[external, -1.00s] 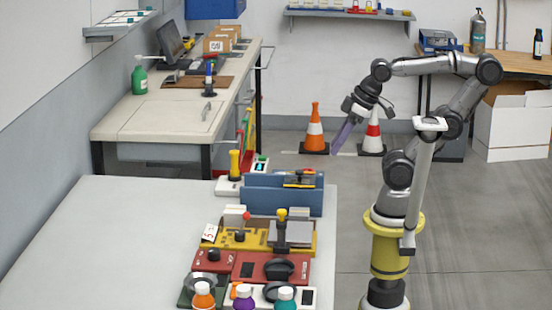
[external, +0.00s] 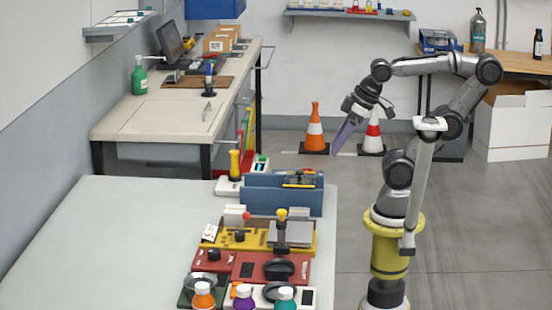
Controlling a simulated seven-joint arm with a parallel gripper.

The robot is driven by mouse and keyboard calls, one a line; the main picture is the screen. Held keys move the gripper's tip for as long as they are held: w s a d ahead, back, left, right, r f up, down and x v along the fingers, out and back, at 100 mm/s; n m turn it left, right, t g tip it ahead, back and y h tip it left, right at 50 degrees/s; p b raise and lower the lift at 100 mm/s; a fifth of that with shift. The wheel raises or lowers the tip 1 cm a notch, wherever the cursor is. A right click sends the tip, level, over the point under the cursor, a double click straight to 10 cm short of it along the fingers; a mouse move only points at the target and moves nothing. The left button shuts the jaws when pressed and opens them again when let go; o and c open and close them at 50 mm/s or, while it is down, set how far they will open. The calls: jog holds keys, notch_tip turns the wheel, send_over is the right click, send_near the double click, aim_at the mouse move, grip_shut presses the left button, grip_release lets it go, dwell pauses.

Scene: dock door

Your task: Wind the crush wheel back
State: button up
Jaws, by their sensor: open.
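Several small devices with dark wheels or knobs stand at the front of the grey table. A black wheel (external: 278,269) sits on a red box, a dark ring-like wheel (external: 201,279) on a green base, and another dark wheel (external: 273,291) on a white box, partly hidden by bottles. I cannot tell which is the crush wheel. My gripper (external: 337,152), with long purple fingers, points down and left in the air, right of and beyond the devices. It is open, touches nothing visible, and its finger gap is too small to make out.
A blue bin (external: 283,195) and a yellow device (external: 238,237) stand behind the red boxes. Orange, purple and teal bottles (external: 243,297) crowd the front edge. The table's left part (external: 100,240) is clear. Traffic cones (external: 315,130) stand on the floor behind.

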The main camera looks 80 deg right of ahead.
jog(key=shift+o, duration=1.2)
jog(key=shift+s+f, duration=0.1)
jog(key=shift+s, duration=0.1)
jog(key=shift+o, duration=0.7)
jog(key=shift+w+a+r+m+g, duration=0.1)
jog(key=shift+a+r+m+g, duration=0.1)
jog(key=shift+r+m, duration=0.35)
jog(key=shift+a+r+m+g, duration=0.1)
jog(key=shift+r+m+g, duration=0.1)
jog(key=shift+r+m, duration=0.35)
jog(key=m+g+y, duration=0.3)
jog(key=m+g, duration=0.2)
jog(key=m, duration=0.7)
send_over(307, 170)
jog(key=w+a, duration=0.2)
jog(key=a, duration=0.1)
jog(key=s+d+f+m+y, duration=0.2)
jog(key=d+f+m, duration=0.15)
jog(key=d, duration=0.45)
jog(key=shift+n+h, duration=0.3)
jog(key=shift+n, duration=0.05)
jog(key=x, duration=1.4)
jog(key=shift+w+d+f, duration=0.1)
jog(key=shift+w+d, duration=0.05)
jog(key=shift+c, duration=0.2)
jog(key=c, duration=1.3)
